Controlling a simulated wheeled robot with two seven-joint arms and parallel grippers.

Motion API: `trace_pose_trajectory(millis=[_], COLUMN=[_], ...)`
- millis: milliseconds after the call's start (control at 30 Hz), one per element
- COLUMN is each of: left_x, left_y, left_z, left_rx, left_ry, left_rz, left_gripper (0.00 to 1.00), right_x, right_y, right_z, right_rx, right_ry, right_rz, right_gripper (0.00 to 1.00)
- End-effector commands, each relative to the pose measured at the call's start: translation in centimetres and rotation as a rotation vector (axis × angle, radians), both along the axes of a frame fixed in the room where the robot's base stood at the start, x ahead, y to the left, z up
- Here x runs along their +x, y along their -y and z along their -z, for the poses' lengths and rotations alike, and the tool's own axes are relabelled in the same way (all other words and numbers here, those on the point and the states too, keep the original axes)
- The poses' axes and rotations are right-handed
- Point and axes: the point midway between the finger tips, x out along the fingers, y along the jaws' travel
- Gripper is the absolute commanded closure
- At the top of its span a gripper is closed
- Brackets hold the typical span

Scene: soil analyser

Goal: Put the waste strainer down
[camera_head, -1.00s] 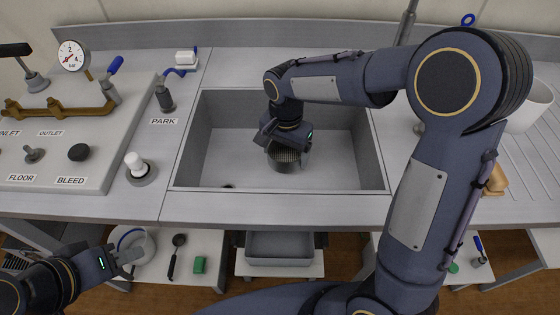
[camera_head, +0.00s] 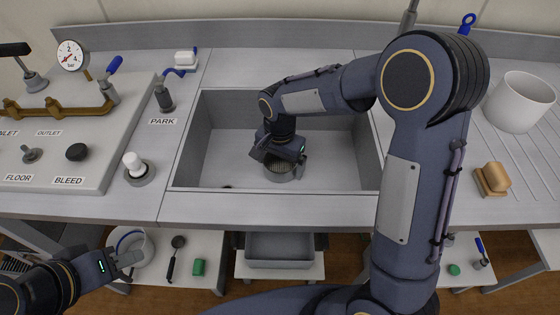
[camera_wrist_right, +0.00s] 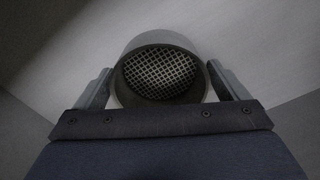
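The waste strainer (camera_head: 281,172), a short grey cup with a mesh face, is low inside the sink basin (camera_head: 225,165). My right gripper (camera_head: 280,160) reaches down into the basin over it. In the right wrist view, the strainer (camera_wrist_right: 160,75) sits between the two fingers of my right gripper (camera_wrist_right: 160,80), its mesh facing the camera. Both fingertips appear to touch its sides, so the gripper looks shut on it. Whether its base touches the basin floor is hard to tell. My left gripper (camera_head: 131,262) is open and empty, below the counter front at the lower left.
The valve panel (camera_head: 75,160) stands left of the basin. A white knob (camera_head: 134,163) is near its left wall. A grey tray (camera_head: 280,248) lies below the counter.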

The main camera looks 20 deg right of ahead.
Motion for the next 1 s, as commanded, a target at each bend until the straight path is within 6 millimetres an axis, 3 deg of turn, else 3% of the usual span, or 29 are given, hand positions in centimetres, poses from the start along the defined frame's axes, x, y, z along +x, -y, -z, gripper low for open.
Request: trace_pose_trajectory(millis=[367,800,1000], left_x=[0.0,0.0,0.0], left_y=[0.0,0.0,0.0], left_z=[-0.5,-1.7,-2.0], left_rx=[0.0,0.0,0.0], left_ry=[0.0,0.0,0.0], left_rz=[0.0,0.0,0.0], left_gripper=[0.64,0.64,0.64], right_x=[0.0,0.1,0.0], right_y=[0.0,-0.1,0.0], right_z=[-0.9,-9.6,-11.9], right_rx=[0.0,0.002,-0.001], right_ry=[0.001,0.004,0.001], right_rz=[0.0,-0.001,0.0], right_gripper=[0.0,0.0,0.0])
